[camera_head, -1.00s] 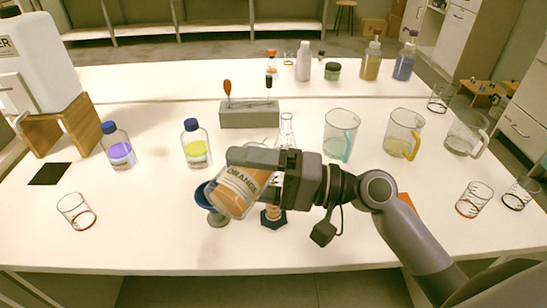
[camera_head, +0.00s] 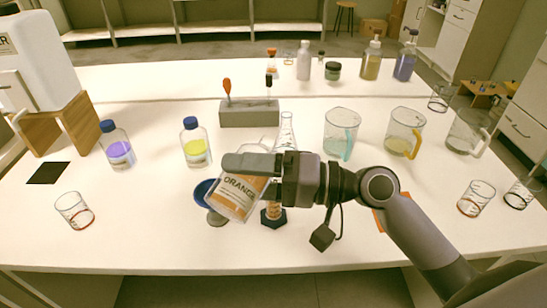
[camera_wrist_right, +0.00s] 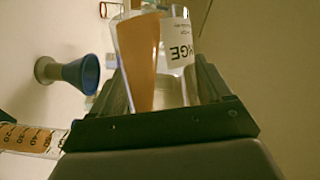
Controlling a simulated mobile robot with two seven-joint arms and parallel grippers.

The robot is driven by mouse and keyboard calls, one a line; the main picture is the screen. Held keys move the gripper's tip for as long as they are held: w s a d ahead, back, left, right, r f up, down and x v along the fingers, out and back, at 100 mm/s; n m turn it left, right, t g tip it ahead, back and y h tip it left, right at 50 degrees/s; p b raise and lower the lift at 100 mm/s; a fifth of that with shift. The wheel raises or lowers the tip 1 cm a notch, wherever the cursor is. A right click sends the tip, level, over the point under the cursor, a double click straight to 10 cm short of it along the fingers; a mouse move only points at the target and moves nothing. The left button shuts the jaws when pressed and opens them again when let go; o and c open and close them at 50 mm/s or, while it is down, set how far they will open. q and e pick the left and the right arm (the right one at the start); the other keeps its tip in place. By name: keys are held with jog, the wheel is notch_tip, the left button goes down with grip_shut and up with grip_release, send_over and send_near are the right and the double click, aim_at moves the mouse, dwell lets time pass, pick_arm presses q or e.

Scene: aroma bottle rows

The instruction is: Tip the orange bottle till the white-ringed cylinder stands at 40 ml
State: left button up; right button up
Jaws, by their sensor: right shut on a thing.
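My right gripper (camera_head: 262,172) is shut on the orange bottle (camera_head: 238,197), a clear vessel with a white ORANGE label and orange liquid. The bottle is tilted above the table; in the right wrist view (camera_wrist_right: 140,60) its orange liquid lies to one side. A slim graduated cylinder (camera_head: 272,214) with a dark foot stands just below my gripper, its upper part hidden in the head view. In the right wrist view the cylinder (camera_wrist_right: 32,138) holds orange liquid up among its upper printed marks; the exact level is unclear. I cannot make out its ring colour. My left gripper is out of view.
A blue funnel-shaped cup (camera_head: 205,192) on a grey foot stands close left of the bottle. Purple (camera_head: 119,150) and yellow (camera_head: 195,147) bottles stand farther left. A grey rack (camera_head: 248,113), a flask (camera_head: 286,132) and jugs (camera_head: 341,132) stand behind. The front-left table is mostly clear.

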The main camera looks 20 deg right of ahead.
jog(key=n, duration=0.1)
jog(key=r+n+h+p, duration=0.1)
jog(key=r+n+p, duration=0.1)
jog(key=shift+w+d+r, duration=0.1)
jog(key=shift+w+d, duration=0.15)
jog(key=shift+w+d+r+n+h+p, duration=0.2)
jog(key=shift+r+n+h+p, duration=0.1)
jog(key=shift+n+h+p, duration=0.6)
jog(key=shift+f, duration=0.1)
jog(key=shift+f, duration=0.1)
jog(key=shift+s+a+f+n+b, duration=0.15)
jog(key=shift+f+n+b, duration=0.25)
jog(key=shift+f+n, duration=0.35)
jog(key=shift+s+a+f+n+h, duration=0.1)
jog(key=shift+f+n+h, duration=0.2)
jog(key=shift+f, duration=0.3)
jog(key=shift+s+a+f+n+h, duration=0.1)
jog(key=shift+f+n+h, duration=0.1)
jog(key=shift+f+n, duration=0.3)
jog(key=shift+s+a+f+n+t+h, duration=0.15)
jog(key=shift+f+n+h, duration=0.2)
jog(key=shift+f, duration=0.35)
jog(key=shift+f+n+t+h, duration=0.15)
jog(key=shift+f+n+h, duration=0.15)
jog(key=shift+f, duration=0.4)
